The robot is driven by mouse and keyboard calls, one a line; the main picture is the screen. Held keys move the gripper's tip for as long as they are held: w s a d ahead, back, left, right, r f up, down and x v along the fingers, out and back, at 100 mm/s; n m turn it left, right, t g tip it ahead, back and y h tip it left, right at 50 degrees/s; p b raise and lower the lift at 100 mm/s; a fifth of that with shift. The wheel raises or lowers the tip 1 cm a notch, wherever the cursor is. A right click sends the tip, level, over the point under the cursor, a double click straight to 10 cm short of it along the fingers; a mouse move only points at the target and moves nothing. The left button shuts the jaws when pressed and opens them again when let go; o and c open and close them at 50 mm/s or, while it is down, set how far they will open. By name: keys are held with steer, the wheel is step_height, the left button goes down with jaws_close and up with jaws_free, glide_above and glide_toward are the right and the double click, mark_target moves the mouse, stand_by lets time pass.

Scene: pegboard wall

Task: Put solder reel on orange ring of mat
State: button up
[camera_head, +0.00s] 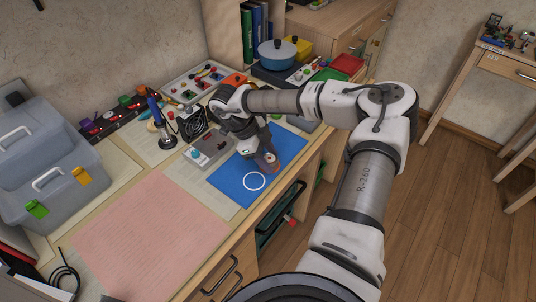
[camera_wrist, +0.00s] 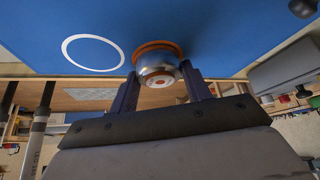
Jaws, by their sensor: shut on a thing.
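The blue mat (camera_head: 232,181) lies on the bench, with a white ring (camera_head: 254,181) printed near its front; the ring also shows in the wrist view (camera_wrist: 93,53). My gripper (camera_head: 267,160) points down over the mat, behind and right of the white ring. In the wrist view my gripper (camera_wrist: 162,84) is shut on the solder reel (camera_wrist: 158,69), a silvery round body with a pale hub. An orange arc (camera_wrist: 157,46) shows around the reel's far side, at the mat. I cannot tell whether the reel touches the mat; most of the orange ring is hidden.
A grey box with a knob (camera_head: 208,151) stands left of the mat. A soldering iron stand (camera_head: 160,127) and a blue pot (camera_head: 277,52) are farther back. A pink mat (camera_head: 145,235) is bare at the front left. The bench's front edge is near.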

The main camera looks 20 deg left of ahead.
steer(key=o, duration=0.7)
steer(key=shift+f, duration=0.15)
steer(key=o, duration=0.4)
steer(key=shift+o, duration=0.2)
steer(key=shift+r, duration=0.25)
steer(key=b+v, duration=0.3)
steer(key=v, duration=0.9)
